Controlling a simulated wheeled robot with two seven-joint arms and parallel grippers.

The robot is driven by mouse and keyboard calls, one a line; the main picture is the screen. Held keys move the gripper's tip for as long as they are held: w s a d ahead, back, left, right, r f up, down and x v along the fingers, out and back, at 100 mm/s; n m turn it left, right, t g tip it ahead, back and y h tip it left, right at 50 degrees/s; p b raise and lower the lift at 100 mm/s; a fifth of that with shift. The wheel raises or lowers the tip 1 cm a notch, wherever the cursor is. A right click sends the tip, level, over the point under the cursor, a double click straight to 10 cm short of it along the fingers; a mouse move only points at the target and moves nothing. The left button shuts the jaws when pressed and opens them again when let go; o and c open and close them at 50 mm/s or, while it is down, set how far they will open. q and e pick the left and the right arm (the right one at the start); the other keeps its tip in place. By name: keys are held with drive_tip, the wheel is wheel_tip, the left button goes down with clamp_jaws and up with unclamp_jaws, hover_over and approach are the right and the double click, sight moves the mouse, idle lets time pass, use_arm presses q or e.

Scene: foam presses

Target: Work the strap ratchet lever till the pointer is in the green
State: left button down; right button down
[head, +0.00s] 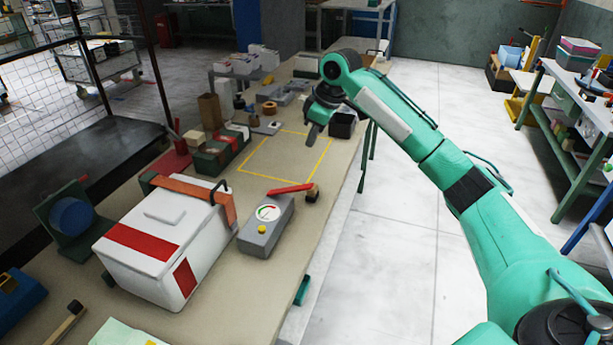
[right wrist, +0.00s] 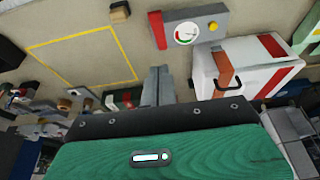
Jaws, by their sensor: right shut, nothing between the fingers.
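The grey ratchet unit (head: 262,238) stands on the bench, with a round dial (head: 268,212), a yellow knob (head: 262,229) and a red lever (head: 290,189) at its far end. The dial carries red and green; I cannot tell where its pointer stands. An orange strap (head: 224,205) goes over the white box (head: 150,240) beside the unit. My right gripper (head: 313,133) is shut and empty, above the bench beyond the lever and apart from it. In the right wrist view its fingers (right wrist: 158,84) are together, below the lever (right wrist: 157,30) in the picture. My left gripper is out of view.
A yellow outlined square (head: 285,155) on the bench is bare. A blue roll in a green stand (head: 72,217) is left of the white box. Floor right of the bench is clear.

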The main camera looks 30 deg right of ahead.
drive_tip(key=p, duration=0.3)
hover_over(303, 186)
drive_tip(key=f, duration=0.8)
drive_tip(key=shift+a+f, duration=0.2)
drive_tip(key=shift+f, duration=0.2)
drive_tip(key=f, duration=0.2)
drive_tip(key=d+f+p, duration=0.1)
drive_tip(key=shift+s+f, duration=0.15)
drive_tip(key=shift+s, duration=0.25)
drive_tip(key=shift+s+d+f, duration=0.1)
drive_tip(key=shift+s+f, duration=0.05)
drive_tip(key=shift+f, duration=0.4)
